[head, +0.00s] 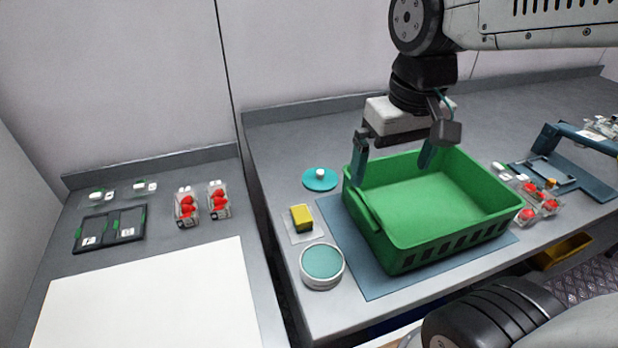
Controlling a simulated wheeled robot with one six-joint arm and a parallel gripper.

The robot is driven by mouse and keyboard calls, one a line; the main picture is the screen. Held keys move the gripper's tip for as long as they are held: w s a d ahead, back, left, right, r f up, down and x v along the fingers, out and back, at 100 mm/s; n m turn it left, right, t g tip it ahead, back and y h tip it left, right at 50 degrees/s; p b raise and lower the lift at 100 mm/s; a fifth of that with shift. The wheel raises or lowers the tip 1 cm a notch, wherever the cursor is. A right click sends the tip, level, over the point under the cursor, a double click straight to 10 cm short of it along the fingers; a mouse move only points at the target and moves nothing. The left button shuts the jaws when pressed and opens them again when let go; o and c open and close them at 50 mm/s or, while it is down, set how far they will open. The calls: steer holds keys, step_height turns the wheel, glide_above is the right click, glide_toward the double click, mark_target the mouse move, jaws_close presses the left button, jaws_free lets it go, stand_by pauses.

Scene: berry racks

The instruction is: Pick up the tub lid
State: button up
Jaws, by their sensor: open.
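The tub lid (318,181) looks to be the flat teal disc with a small white knob (320,173). It lies on the grey counter, left of the green crate's back left corner. A round white tub (322,267) with a teal top surface stands nearer, at the counter's front left; I cannot tell whether that surface is its contents or a cover. My gripper (393,163) points down over the back left part of the green crate (440,245). Its two fingers are wide apart with nothing between them. It is to the right of the lid and apart from it.
The empty green crate stands on a blue-grey mat (362,284). A yellow sponge (301,217) lies between lid and tub. Clear punnets of red berries (537,200) sit right of the crate, beside a blue device (570,165). The left counter holds more punnets (201,203) and a white sheet (150,300).

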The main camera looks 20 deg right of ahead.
steer(key=w+a+f, duration=0.1)
steer(key=w+f, duration=0.3)
steer(key=w, duration=1)
steer(key=g, duration=0.1)
glide_above(320, 171)
steer(key=f, duration=0.7)
steer(key=shift+s+a+f, duration=0.1)
steer(key=shift+s, duration=0.1)
steer(key=shift+w+f, duration=0.15)
steer(key=shift+f, duration=0.2)
step_height(320, 171, down, 7)
steer(key=shift+f, duration=0.15)
steer(key=c, duration=0.7)
